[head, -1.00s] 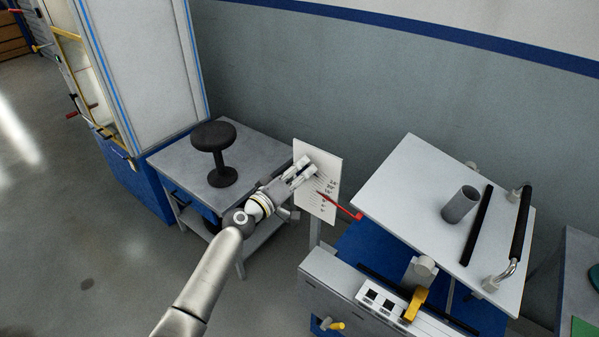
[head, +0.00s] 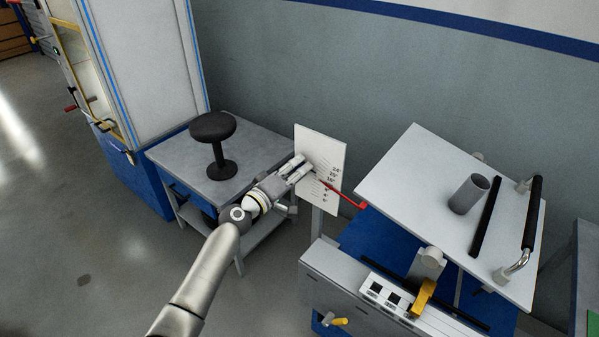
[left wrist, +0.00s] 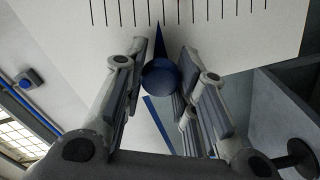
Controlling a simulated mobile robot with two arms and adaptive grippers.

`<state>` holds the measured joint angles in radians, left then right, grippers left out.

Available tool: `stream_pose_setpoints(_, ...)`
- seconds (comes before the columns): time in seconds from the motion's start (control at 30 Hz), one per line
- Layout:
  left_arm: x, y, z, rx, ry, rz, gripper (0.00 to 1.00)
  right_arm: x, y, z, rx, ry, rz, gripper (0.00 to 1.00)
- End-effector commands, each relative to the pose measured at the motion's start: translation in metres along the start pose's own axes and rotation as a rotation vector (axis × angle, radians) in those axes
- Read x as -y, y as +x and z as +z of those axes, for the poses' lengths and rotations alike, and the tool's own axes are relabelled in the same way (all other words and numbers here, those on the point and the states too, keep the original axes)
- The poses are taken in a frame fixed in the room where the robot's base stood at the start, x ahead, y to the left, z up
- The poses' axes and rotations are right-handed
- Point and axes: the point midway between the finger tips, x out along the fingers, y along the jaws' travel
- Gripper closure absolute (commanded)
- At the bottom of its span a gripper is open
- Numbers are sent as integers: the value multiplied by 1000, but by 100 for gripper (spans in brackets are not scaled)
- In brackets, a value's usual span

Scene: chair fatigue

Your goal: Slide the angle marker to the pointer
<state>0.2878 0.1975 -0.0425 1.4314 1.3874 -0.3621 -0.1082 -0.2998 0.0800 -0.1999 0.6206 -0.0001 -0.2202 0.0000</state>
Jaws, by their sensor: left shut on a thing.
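The white scale board (head: 318,145) stands upright at the middle of the head view, with tick marks and numbers down its right part. The red pointer (head: 342,193) reaches from the tilted plate's left side across the board. My left gripper (head: 306,168) is at the board's left part, its fingertips close to the red pointer's tip. In the left wrist view it is shut on the blue angle marker (left wrist: 160,76), a round knob with a pointed tip towards the tick marks. The fingers hide the marker in the head view. My right gripper is not in view.
A grey table (head: 188,158) with a black stool (head: 213,127) stands left of the board. The tilted white plate (head: 425,190) carries a grey cylinder (head: 468,195) and black bars. Below it is a blue and grey machine with a yellow lever (head: 422,297).

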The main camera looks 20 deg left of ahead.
Motion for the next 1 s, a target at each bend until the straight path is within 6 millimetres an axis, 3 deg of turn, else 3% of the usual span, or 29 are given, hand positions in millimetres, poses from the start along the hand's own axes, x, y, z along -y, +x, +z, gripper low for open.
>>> stream_pose_setpoints(0.03,11,0,4,-1,-10,-1,100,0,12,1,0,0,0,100)
stream_pose_setpoints(0.2,19,0,6,0,-40,-1,100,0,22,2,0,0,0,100)
stream_pose_setpoints(0.6,19,0,5,1,-49,-1,100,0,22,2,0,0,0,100)
stream_pose_setpoints(0.63,19,0,5,1,-48,-1,71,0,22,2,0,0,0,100)
stream_pose_setpoints(0.7,19,0,5,0,-48,-1,62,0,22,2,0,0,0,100)
stream_pose_setpoints(0.8,19,0,5,0,-49,-1,51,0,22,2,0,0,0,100)
stream_pose_setpoints(1.0,19,0,5,0,-49,-1,51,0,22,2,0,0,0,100)
